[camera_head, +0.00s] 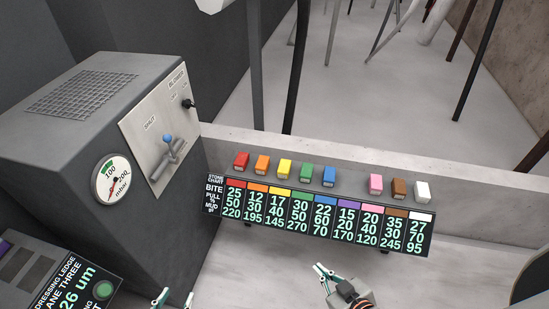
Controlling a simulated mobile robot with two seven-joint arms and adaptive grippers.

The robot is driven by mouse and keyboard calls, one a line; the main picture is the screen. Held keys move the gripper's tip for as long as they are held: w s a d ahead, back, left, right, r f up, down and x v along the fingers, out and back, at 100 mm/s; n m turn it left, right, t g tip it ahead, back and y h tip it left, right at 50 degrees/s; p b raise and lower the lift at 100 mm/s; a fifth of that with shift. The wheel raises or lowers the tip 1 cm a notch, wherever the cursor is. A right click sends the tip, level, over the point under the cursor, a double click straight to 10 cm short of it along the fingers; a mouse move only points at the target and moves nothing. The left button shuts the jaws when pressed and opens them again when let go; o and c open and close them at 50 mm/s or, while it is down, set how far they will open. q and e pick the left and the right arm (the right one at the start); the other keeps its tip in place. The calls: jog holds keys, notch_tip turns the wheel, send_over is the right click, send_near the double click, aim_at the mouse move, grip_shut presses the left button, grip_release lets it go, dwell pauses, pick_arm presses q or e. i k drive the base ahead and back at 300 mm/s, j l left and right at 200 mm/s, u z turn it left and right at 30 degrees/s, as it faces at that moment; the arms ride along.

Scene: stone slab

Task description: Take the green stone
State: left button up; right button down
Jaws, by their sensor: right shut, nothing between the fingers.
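The green stone (306,172) is a small block on the ledge, in a row of coloured stones between the yellow stone (285,167) and the blue stone (329,177). My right gripper (323,269) is shut and empty, below the chart and apart from the green stone. My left gripper (174,298) shows only its fingertips at the bottom edge; they are spread apart with nothing seen between them. The rest of it is out of frame.
Red (241,159), orange (262,162), pink (376,183), brown (399,187) and white (422,191) stones share the ledge (470,185). A gap lies between blue and pink. A stone chart (320,213) hangs in front. A grey blower box (90,130) stands left.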

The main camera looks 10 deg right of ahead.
aim_at(305, 176)
jog(key=z, duration=0.65)
jog(key=i+j+z, duration=0.1)
jog(key=i+j, duration=0.3)
jog(key=i, duration=0.15)
jog(key=i+j+z, duration=0.1)
jog(key=i+j, duration=0.4)
jog(key=i, duration=0.05)
